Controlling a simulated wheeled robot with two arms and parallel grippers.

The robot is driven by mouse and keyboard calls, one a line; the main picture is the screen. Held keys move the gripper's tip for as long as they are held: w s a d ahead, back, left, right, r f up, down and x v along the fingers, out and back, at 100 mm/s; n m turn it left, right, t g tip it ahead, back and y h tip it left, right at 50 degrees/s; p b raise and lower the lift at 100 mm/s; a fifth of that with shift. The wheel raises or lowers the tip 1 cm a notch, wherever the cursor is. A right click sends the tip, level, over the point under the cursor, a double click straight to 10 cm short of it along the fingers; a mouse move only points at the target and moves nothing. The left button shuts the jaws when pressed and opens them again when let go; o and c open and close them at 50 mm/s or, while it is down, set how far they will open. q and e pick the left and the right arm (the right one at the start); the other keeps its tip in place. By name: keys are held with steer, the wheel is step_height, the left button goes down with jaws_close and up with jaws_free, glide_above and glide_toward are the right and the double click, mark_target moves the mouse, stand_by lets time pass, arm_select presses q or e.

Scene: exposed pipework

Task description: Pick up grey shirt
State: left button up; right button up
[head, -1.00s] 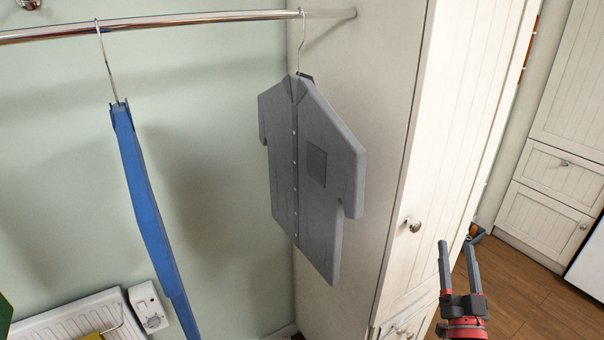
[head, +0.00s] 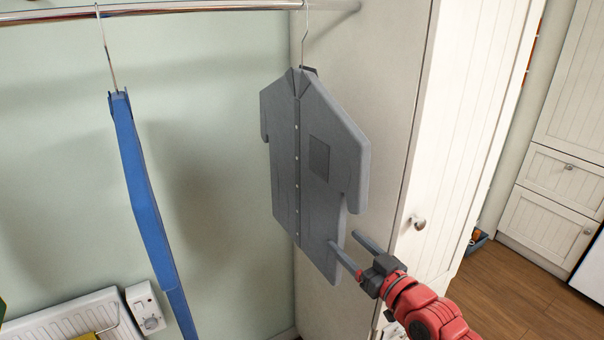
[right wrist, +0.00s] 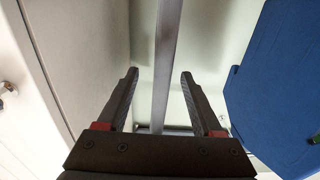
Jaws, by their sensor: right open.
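The grey shirt (head: 310,170) hangs on a wire hanger from the rail, buttoned front showing, in the head view. My right gripper (head: 344,239) is open at the shirt's lower right edge. One finger shows in front of the shirt, the other to its right against the cabinet. In the right wrist view the shirt (right wrist: 166,50) shows edge-on as a narrow grey strip. It lines up between the open fingers of my right gripper (right wrist: 159,74), with no grip on it. How deep it sits between them is hard to tell. My left gripper is not in view.
A blue garment (head: 142,190) hangs to the left on the same metal rail (head: 200,11). A cream cabinet (head: 375,110) stands close behind and right of the shirt. A radiator (head: 70,318) and a white control box (head: 147,305) are at lower left.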

mark_target(325, 222)
steer(key=x, duration=0.3)
steer(key=shift+r+p, duration=0.15)
steer(key=shift+p, duration=0.25)
steer(key=p+x, duration=0.1)
steer(key=x, duration=0.1)
steer(key=p+x, duration=0.2)
steer(key=shift+w+a+r, duration=0.15)
steer(key=shift+a+r, duration=0.1)
steer(key=shift+a, duration=0.2)
steer(key=shift+w+a+f, duration=0.15)
steer(key=shift+w+f, duration=0.05)
steer(key=shift+w, duration=0.15)
jaws_close()
